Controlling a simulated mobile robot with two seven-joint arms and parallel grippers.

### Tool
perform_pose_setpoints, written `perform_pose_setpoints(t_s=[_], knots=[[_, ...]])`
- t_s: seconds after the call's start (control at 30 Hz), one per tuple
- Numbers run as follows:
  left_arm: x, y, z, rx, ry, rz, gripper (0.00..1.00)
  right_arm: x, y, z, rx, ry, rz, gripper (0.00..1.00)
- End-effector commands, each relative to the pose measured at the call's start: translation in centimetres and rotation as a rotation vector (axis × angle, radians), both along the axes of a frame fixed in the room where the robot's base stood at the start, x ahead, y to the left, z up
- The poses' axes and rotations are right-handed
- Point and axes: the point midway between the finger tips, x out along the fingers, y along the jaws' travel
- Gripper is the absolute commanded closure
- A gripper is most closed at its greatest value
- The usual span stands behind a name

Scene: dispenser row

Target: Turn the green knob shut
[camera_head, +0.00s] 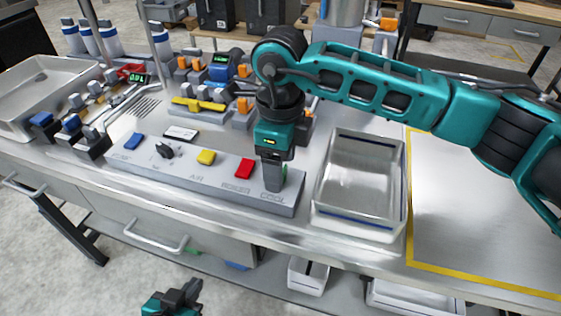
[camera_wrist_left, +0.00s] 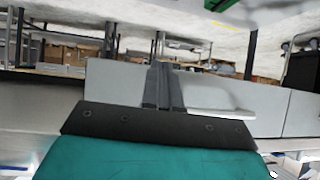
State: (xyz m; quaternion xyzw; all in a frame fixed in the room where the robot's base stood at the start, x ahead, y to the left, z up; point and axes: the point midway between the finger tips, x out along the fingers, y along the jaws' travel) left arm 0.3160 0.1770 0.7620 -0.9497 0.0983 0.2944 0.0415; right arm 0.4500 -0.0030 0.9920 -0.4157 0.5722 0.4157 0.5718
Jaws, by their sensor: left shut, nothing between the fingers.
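The grey control panel (camera_head: 192,176) lies along the bench front with blue, black, yellow and red knobs. A sliver of the green knob (camera_head: 285,171) shows at its right end, above the "COOL" label. My right gripper (camera_head: 273,185) points down at this knob, and its grey fingers hide most of it. I cannot tell whether they grip it. My left gripper (camera_head: 193,289) is low at the bottom edge, in front of the bench and away from the panel. Its fingers (camera_wrist_left: 164,86) are together and empty in the left wrist view.
An empty metal tray (camera_head: 322,207) stands close right of the panel. Right of it is a bare yellow-edged area (camera_head: 470,205). Valves and a yellow-handled fitting (camera_head: 198,104) stand behind the panel. A drawer handle (camera_head: 157,241) sticks out in front.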

Motion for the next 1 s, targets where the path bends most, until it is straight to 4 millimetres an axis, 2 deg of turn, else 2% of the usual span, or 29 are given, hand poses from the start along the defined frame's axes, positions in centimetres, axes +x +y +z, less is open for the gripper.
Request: perform_pose_setpoints(t_s=[0.37,0.9,1.0], knots=[[-0.03,0.00,0.01,0.000,0.001,0.000,1.00,0.02,-0.02,-0.68,0.000,0.000,0.000,0.30],[-0.18,-0.03,-0.07,0.000,0.004,-0.001,1.00,0.02,-0.01,-0.63,0.001,-0.001,0.000,0.81],[-0.21,-0.03,-0.08,0.000,0.004,-0.002,1.00,0.02,0.00,-0.62,0.001,-0.001,0.000,0.86]])
